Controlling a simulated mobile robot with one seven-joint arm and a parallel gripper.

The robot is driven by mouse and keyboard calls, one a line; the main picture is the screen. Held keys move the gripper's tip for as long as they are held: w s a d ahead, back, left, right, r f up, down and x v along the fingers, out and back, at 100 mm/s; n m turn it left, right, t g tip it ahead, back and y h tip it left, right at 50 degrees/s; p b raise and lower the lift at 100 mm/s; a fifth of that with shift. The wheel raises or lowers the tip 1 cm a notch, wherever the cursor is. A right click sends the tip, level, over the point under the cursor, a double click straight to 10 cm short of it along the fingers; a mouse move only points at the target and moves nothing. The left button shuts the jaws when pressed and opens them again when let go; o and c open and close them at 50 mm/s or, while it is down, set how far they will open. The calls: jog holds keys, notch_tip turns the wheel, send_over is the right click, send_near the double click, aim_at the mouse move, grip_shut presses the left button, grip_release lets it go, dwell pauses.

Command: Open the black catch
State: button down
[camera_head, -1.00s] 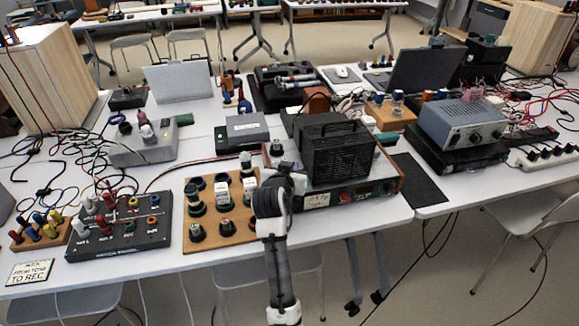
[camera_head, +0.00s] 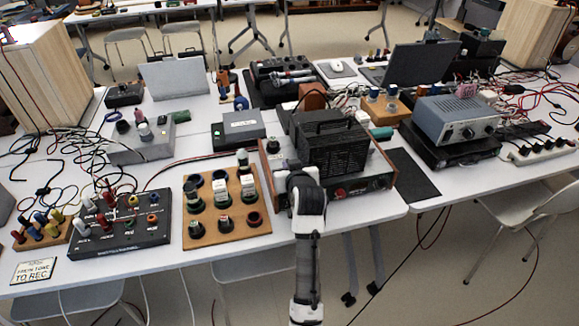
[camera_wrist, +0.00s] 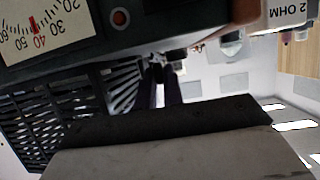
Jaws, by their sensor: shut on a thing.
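The black vented box (camera_head: 335,150) with a top handle sits on the wood-sided amplifier (camera_head: 349,188). My gripper (camera_wrist: 158,66) is at the box's front left, low near the amplifier's face; in the head view my own wrist hides it. In the wrist view its two dark fingers are close together, with their tips on a small thing by the edge of the vented box (camera_wrist: 72,115). This fits the black catch, but its shape is mostly hidden by the fingers and too small to make out.
A red-centred button (camera_wrist: 120,18) and a dial meter (camera_wrist: 48,28) are close above my fingers in the wrist view. Left of my arm stands a wooden board (camera_head: 232,232) with several knobs. A black switch box (camera_head: 130,236) is further left.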

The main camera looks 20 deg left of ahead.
jog(key=shift+f, duration=0.1)
jog(key=c, duration=1.5)
grip_release()
jog(key=b+v, duration=0.2)
jog(key=v, duration=1.1)
jog(key=shift+s+d+r+b, duration=0.2)
jog(key=shift+s+r+b, duration=0.05)
jog(key=shift+s+b, duration=0.05)
